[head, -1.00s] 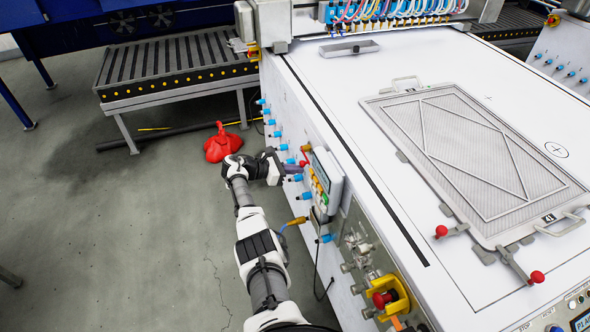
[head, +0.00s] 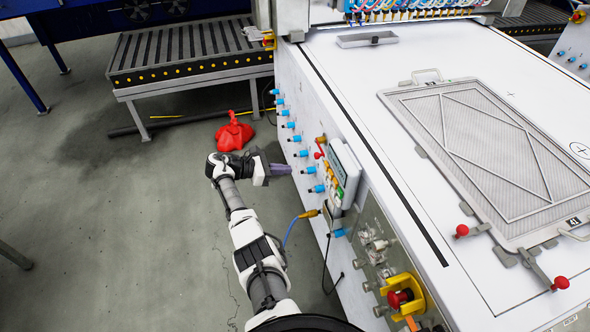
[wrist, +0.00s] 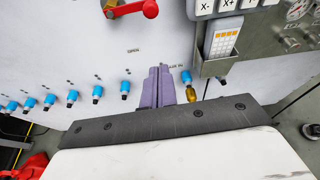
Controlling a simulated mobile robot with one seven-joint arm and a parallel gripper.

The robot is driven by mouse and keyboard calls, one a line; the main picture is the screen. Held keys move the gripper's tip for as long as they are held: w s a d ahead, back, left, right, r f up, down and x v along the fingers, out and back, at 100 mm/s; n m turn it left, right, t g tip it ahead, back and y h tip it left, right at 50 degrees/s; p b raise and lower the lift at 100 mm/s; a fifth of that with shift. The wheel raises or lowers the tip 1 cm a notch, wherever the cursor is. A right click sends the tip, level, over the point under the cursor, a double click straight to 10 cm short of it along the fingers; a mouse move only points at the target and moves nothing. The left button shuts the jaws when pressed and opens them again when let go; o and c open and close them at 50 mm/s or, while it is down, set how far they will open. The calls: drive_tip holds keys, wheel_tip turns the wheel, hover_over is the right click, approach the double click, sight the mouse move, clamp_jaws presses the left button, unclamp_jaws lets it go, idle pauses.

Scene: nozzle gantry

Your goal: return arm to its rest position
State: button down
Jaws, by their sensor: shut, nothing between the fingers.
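My gripper (head: 281,169) is at the end of my arm, to the left of the machine's white side panel (head: 352,229). Its purple-grey fingers are together and hold nothing. In the wrist view the shut fingers (wrist: 158,87) point toward the panel, between the blue fittings. In the head view the fingertips show a gap of floor between them and the panel. My arm stretches forward from the bottom of the head view and bends right at the wrist.
Blue fittings (head: 302,153) line the panel, near a control pendant (head: 344,170) and a brass fitting with a blue hose (head: 308,214). A red object (head: 234,133) lies on the floor by the roller conveyor (head: 180,55). A framed mesh screen (head: 480,150) lies on the white table. Floor left of my arm is clear.

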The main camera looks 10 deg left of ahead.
drive_tip(key=shift+s+a+r, duration=0.15)
drive_tip(key=shift+a+r, duration=0.1)
drive_tip(key=shift+a, duration=0.05)
idle(0.4)
